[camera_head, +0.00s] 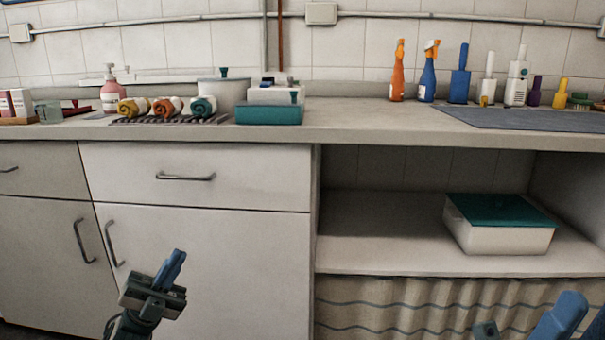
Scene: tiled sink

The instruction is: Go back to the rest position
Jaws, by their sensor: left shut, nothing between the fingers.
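My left gripper (172,264) is in front of the white lower cabinet door at the bottom left. Its blue fingers are together and hold nothing. It is apart from the door handles and well below the counter. Part of my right gripper (560,318) shows at the bottom right corner, cut off by the picture edge. A blue finger is visible in front of the curtain, but I cannot tell whether this gripper is open or shut.
The counter (370,122) carries rolled towels (167,107), a teal box (268,114), spray bottles (398,72) and a grey mat (530,118). A white box with a teal lid (500,225) stands on the open shelf. A drawer handle (186,177) and door handles project from the cabinets.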

